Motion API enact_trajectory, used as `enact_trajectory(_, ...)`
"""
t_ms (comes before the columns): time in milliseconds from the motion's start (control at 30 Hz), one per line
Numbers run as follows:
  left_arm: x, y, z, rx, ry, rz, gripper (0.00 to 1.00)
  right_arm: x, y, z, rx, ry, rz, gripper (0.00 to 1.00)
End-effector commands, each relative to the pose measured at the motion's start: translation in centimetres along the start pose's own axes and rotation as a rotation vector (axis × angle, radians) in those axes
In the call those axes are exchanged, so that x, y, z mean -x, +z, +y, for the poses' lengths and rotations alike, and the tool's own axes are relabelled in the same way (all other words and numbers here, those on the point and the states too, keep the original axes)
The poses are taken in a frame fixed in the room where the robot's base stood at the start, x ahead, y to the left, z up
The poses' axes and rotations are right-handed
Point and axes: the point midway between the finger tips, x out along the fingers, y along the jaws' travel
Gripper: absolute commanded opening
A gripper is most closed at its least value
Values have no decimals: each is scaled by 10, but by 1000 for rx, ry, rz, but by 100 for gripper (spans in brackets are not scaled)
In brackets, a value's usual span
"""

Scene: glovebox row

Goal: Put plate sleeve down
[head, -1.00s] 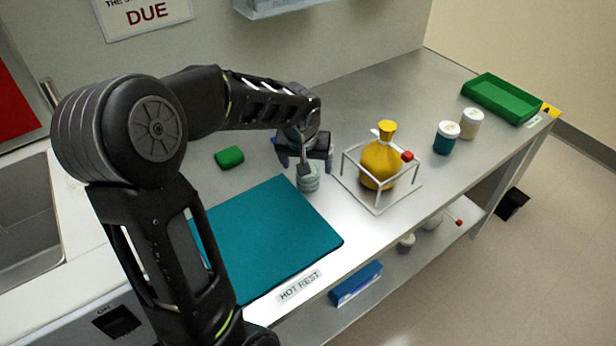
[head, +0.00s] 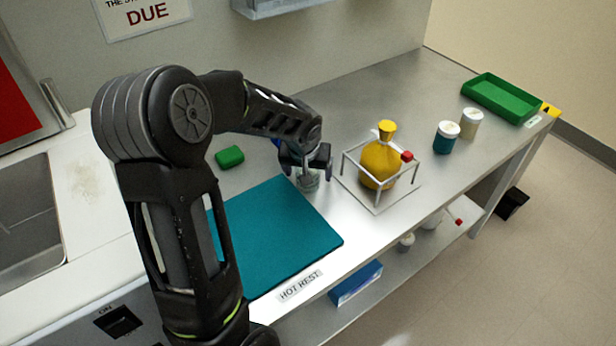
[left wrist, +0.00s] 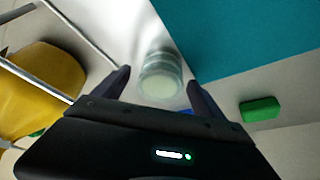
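The plate sleeve (head: 309,183), a pale greenish clear cylinder, is upright on the steel bench, by the far right edge of the teal mat (head: 275,235). It also shows in the left wrist view (left wrist: 160,78), between the two fingers with a gap on each side. My left gripper (head: 306,168) is right above and around it, open, the fingers not touching it. The gripper hides part of the sleeve in the head view. My right gripper is not in view.
A white wire frame (head: 378,208) holding a yellow flask (head: 380,162) is close on the right. A green block (head: 229,157) lies left of the gripper. Two jars (head: 446,138) and a green tray (head: 502,97) are farther right. Bench between is clear.

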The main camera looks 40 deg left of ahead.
Motion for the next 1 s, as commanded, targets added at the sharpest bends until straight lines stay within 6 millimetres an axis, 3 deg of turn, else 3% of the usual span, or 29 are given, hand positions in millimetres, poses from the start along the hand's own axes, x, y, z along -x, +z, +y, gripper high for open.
enact_trajectory(867, 0, 0, 0, 0, 0, 0, 10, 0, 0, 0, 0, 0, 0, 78)
enact_trajectory(1000, 0, 0, 0, 0, 0, 1, 9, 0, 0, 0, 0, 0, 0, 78)
